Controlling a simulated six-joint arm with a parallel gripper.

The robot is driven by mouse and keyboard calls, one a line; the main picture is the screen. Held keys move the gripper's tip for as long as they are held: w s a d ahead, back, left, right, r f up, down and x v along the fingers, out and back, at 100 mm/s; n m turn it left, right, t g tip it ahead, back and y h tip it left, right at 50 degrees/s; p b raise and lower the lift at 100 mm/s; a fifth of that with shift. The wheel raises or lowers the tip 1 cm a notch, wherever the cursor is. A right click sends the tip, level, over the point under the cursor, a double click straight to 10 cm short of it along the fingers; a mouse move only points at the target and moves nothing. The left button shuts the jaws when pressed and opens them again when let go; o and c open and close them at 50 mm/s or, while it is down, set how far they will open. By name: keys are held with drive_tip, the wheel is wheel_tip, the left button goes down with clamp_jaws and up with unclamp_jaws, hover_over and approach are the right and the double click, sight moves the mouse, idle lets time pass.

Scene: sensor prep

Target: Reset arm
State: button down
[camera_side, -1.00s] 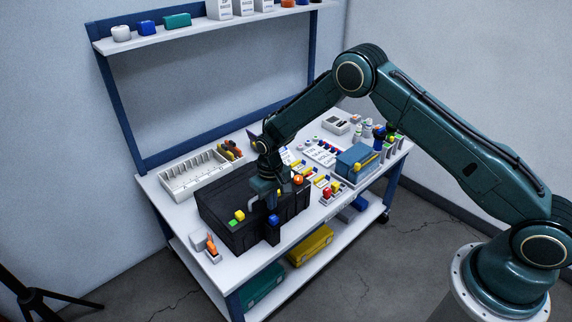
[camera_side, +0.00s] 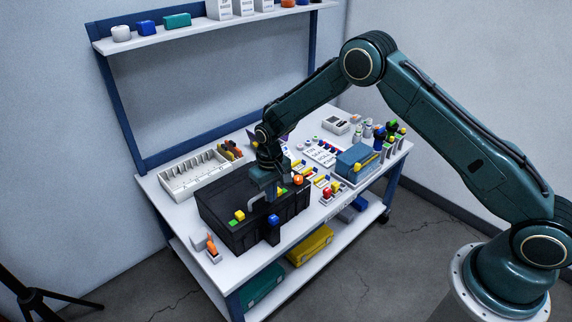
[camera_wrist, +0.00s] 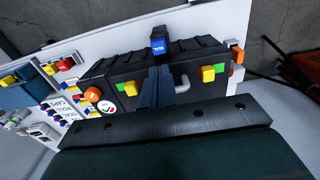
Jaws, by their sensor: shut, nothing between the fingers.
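My gripper (camera_side: 268,190) is shut and empty. In the side view it points down over the black case (camera_side: 222,228) on the white workbench. The case has a light grey handle, yellow and green pieces, and a blue block on its front. In the wrist view my closed fingers (camera_wrist: 157,82) stand in front of the case (camera_wrist: 128,68), beside its grey handle (camera_wrist: 182,82). A blue block marked SEAL (camera_wrist: 159,46) is beyond the fingertips. I cannot tell whether the fingers touch the case.
A white divided tray (camera_side: 190,180) is behind the case. A blue box (camera_side: 356,163) and several bottles stand at the bench's right end. A small holder with an orange item (camera_side: 212,252) sits at the front left. An upper shelf (camera_side: 200,28) holds boxes.

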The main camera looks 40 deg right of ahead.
drive_tip(key=s+d+r+t, duration=0.1)
drive_tip(key=s+r, duration=0.3)
drive_tip(key=r, duration=0.5)
drive_tip(key=s+d+r+t, duration=0.15)
drive_tip(key=s+r, duration=0.25)
drive_tip(key=r, duration=0.5)
drive_tip(key=s+d+r, duration=0.2)
drive_tip(key=s+r, duration=0.2)
drive_tip(key=r, duration=0.5)
drive_tip(key=s+d+r+t, duration=0.1)
drive_tip(key=s+r, duration=0.2)
drive_tip(key=s, duration=0.9)
drive_tip(key=s+d+r+t, duration=0.1)
drive_tip(key=s+r, duration=0.3)
drive_tip(key=s, duration=0.8)
drive_tip(key=shift+s+d+t, duration=0.2)
drive_tip(key=shift+d+t, duration=0.15)
drive_tip(key=shift+t, duration=0.2)
